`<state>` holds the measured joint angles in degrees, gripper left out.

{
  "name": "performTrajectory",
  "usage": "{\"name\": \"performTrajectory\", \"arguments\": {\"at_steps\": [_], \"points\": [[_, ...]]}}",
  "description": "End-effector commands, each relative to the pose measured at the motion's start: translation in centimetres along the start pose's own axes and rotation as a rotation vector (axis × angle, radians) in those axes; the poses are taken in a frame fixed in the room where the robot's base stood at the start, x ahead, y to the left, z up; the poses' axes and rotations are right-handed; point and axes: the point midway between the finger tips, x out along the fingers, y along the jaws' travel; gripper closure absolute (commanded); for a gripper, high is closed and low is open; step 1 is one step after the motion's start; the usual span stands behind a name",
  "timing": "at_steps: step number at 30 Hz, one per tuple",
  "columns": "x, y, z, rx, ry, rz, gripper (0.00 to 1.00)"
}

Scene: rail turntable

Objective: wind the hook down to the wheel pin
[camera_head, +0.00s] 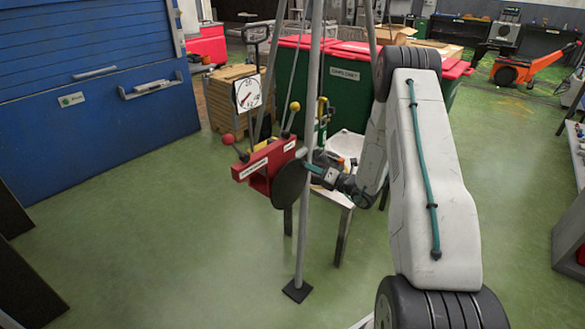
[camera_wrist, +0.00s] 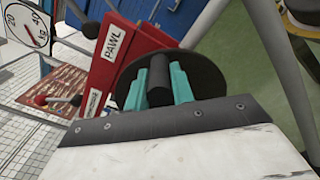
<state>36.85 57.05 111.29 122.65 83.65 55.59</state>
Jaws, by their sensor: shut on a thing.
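The red winch housing (camera_head: 268,163) is mounted on the metal tripod (camera_head: 303,220). A dark round crank disc (camera_head: 288,187) is on its near side; in the wrist view the disc (camera_wrist: 205,75) fills the middle. A black cylindrical handle (camera_wrist: 159,82) stands out from the disc. My gripper (camera_head: 314,169) reaches in from the right, and its teal fingers (camera_wrist: 160,88) are shut on the handle, one on each side. The red housing also shows in the wrist view (camera_wrist: 118,58), with a "PAWL" label. I cannot make out the hook or the wheel pin in either view.
A white dial (camera_head: 248,94) hangs behind the winch. A red-knobbed lever (camera_head: 228,139) and a yellow-knobbed lever (camera_head: 294,107) stick out near the housing. A small table (camera_head: 345,197) stands close behind my gripper. Green floor is clear at front left.

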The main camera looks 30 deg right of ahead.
Motion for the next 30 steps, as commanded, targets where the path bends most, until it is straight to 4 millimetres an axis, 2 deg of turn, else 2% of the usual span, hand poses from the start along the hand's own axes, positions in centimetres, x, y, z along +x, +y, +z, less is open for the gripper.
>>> {"name": "performTrajectory", "arguments": {"at_steps": [11,28,29,30], "points": [[0.0,1.5,-0.1,-0.157,0.000,0.003,1.00],[0.1,2.2,-0.3,-0.230,0.002,0.004,1.00],[0.0,2.2,-0.3,-0.231,0.002,0.003,0.71],[0.0,2.1,-0.3,-0.230,0.001,0.003,0.60]]}}
